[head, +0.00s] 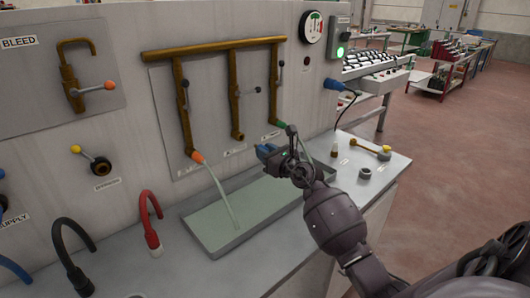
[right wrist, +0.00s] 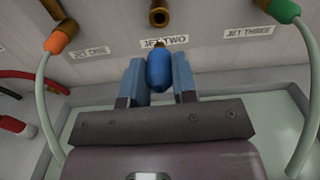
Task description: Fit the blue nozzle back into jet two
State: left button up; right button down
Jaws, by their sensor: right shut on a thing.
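My right gripper (right wrist: 159,72) is shut on the blue nozzle (right wrist: 159,66), which sits between its two blue fingers. In the head view the right gripper (head: 270,152) is above the tray, in front of the pipes; the nozzle cannot be told clearly from the fingers there. The open brown end of jet two (right wrist: 159,14) is bare and lies just beyond the nozzle, apart from it, above the "JET TWO" label (right wrist: 164,42). Jet two's pipe (head: 237,105) hangs in the middle of the brown manifold in the head view. My left gripper is not in view.
An orange nozzle (right wrist: 56,42) at jet one and a green nozzle (right wrist: 284,11) at jet three each have a pale stream running down. The shallow tray (head: 213,244) lies below. Hoses (head: 150,225) stand left; small parts (head: 365,173) lie on the right counter.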

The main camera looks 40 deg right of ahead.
jog(key=shift+n, duration=0.4)
jog(key=shift+w, duration=0.25)
jog(key=shift+w+a+b, duration=0.15)
jog(key=shift+w+b, duration=0.1)
jog(key=shift+w, duration=0.75)
jog(key=shift+w+a+b, duration=0.1)
jog(key=shift+w+b, duration=0.1)
jog(key=shift+w, duration=0.8)
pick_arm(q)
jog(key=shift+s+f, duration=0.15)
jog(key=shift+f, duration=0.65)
pick_arm(e)
jog(key=shift+w, duration=0.65)
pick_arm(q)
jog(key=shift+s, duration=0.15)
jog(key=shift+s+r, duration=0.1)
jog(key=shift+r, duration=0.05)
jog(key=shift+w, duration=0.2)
